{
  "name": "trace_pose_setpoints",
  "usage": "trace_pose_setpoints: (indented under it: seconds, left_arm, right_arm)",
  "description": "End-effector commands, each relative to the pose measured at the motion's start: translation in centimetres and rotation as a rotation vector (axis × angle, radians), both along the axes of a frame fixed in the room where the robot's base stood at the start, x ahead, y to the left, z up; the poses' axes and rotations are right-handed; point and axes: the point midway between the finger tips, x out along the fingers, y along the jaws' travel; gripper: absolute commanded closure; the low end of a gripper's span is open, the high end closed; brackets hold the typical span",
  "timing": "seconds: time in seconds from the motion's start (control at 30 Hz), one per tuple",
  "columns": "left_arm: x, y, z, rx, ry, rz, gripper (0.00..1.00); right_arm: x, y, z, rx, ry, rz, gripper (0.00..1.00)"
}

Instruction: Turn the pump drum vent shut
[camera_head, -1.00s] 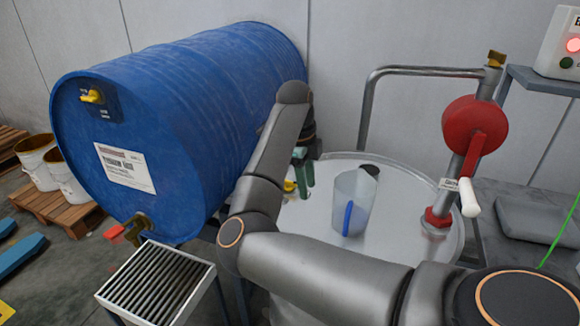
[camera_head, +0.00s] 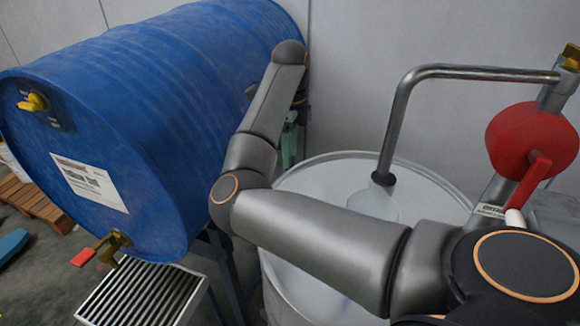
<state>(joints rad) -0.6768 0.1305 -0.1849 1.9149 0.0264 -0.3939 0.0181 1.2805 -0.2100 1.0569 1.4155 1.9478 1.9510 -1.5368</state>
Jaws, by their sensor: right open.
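The pump drum (camera_head: 315,266) is the pale grey upright drum at centre, with the red-bodied pump (camera_head: 530,140) at its right. The drum's vent is not visible now; my right arm crosses in front of the left part of the lid. My right gripper (camera_head: 289,145) is beyond my forearm, above the far left of the lid. Its green fingers point down and are partly hidden by the arm, so contact with anything cannot be seen. It is open. My left gripper is not in view.
A big blue drum (camera_head: 150,90) lies at left with a yellow vent (camera_head: 32,102) and a brass tap (camera_head: 112,242) above a grated tray (camera_head: 140,293). A translucent jug (camera_head: 373,205) stands under the pump's bent spout (camera_head: 400,110). A wall closes the back.

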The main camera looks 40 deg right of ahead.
Motion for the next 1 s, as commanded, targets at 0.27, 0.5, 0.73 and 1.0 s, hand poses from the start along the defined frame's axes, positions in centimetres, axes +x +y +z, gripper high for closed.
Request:
trace_pose_setpoints:
  seconds: [0.27, 0.5, 0.73, 1.0]
  left_arm:
    - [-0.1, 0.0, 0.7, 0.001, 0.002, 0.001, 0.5]
    - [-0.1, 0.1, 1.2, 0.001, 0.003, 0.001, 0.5]
    - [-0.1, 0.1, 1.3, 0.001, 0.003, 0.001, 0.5]
    - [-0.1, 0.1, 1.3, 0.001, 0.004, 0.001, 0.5]
  right_arm:
    - [-0.2, 0.0, -4.8, 0.001, 0.006, 0.0, 0.59]
    - [-0.1, 0.0, -9.4, 0.001, 0.005, 0.0, 0.59]
    - [-0.1, 0.0, -11.7, -0.001, 0.002, 0.0, 0.59]
    - [-0.1, 0.0, -12.0, -0.001, 0.0, -0.002, 0.59]
